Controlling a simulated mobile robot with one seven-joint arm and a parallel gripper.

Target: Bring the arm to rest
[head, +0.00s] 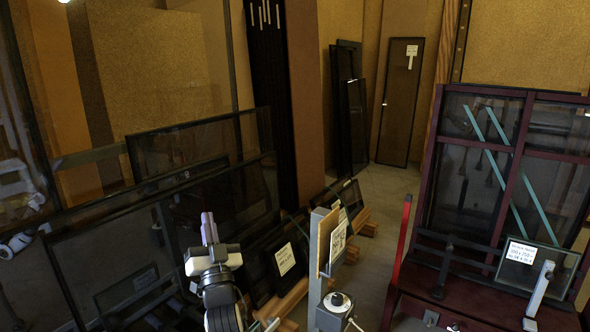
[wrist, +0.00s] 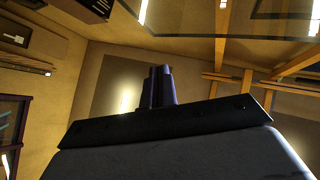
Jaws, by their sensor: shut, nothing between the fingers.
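My gripper (head: 209,222) is at the lower left of middle in the head view, pointing up, with its fingers together and nothing between them. My white and dark arm (head: 219,292) rises below it from the bottom edge. My gripper appears in front of the dark framed glass panes (head: 90,255) at the left. I cannot tell how far apart they are.
A grey post (head: 321,262) with a wooden board stands right of my arm. A dark red tilting frame (head: 510,165) stands at the right, with a small labelled pane (head: 537,268). Labelled panes (head: 284,259) lean on wooden rails. A floor strip (head: 380,195) is clear behind.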

